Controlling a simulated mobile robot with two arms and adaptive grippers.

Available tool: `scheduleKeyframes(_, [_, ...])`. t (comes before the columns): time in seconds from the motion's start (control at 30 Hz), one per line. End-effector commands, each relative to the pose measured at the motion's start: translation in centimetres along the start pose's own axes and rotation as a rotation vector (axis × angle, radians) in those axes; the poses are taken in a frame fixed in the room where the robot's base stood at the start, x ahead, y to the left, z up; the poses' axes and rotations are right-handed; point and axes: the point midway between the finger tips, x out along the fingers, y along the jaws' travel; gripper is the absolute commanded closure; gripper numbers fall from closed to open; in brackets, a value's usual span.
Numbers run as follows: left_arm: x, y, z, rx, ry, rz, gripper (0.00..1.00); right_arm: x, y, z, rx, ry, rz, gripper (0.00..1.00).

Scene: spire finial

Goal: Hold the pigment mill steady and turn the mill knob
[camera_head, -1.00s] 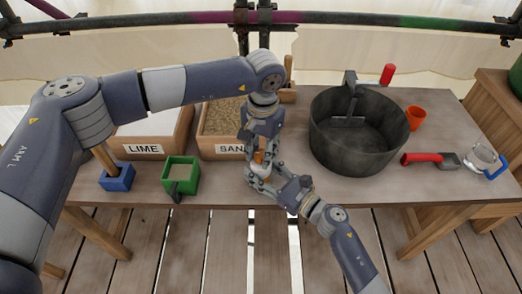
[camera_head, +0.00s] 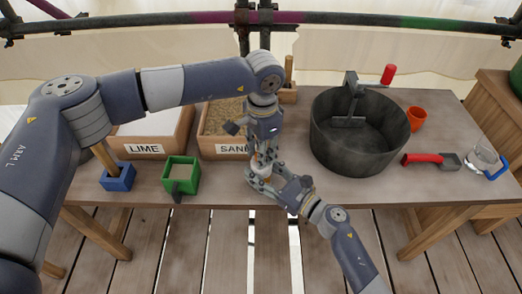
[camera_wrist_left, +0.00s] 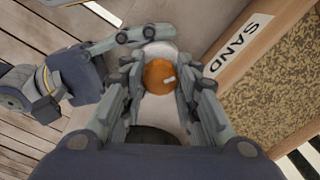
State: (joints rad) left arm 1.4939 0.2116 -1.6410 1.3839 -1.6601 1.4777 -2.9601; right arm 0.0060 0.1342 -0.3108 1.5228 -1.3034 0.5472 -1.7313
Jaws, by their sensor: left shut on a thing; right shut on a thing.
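The pigment mill has a pale body (camera_wrist_left: 160,48) with a round orange mill knob (camera_wrist_left: 158,76) on top, which bears a small white mark. It stands near the table's front edge, in front of the sand box, mostly hidden by my grippers in the head view. My left gripper (camera_head: 264,152) comes down from above and is shut on the knob, with a finger on either side in the left wrist view. My right gripper (camera_head: 259,178) reaches in from the front right, low down, and is shut on the mill body. Its grip is partly hidden.
The sand box (camera_head: 222,152) is close behind the mill, with the lime box (camera_head: 143,151) to its left. A green container (camera_head: 181,175) and blue block (camera_head: 117,178) stand left. A large dark pot (camera_head: 345,158), orange cup (camera_head: 416,118) and red-handled scoop (camera_head: 428,159) are right.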

Motion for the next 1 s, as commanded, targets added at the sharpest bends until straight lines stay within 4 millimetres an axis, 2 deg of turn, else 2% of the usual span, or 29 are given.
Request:
scheduleKeyframes(0.27, [0.0,-0.2,0.1,-0.004,-0.001,-0.005,0.95,0.0,0.1,-0.1,0.000,0.001,0.003,0.81])
scheduleKeyframes(0.3, [0.0,-0.2,0.1,-0.004,-0.001,-0.005,0.62,0.0,0.1,-0.1,0.000,0.001,0.003,0.81])
scheduleKeyframes(0.37, [0.0,-0.2,0.1,-0.004,-0.001,-0.004,0.51,0.0,0.1,-0.1,0.000,0.001,0.003,0.81])
scheduleKeyframes(0.77, [-0.5,-0.1,0.0,-0.002,0.001,-0.002,0.51,0.0,0.1,-0.1,0.001,0.001,0.001,0.81])
scheduleKeyframes(0.87, [-1.7,-0.1,-0.1,-0.003,0.002,-0.002,0.51,0.0,0.1,-0.1,0.001,0.001,0.001,0.81])
scheduleKeyframes(1.0, [-4.6,-0.1,-0.1,-0.003,0.004,-0.003,0.51,0.0,0.0,-0.1,0.001,0.001,0.000,0.81])
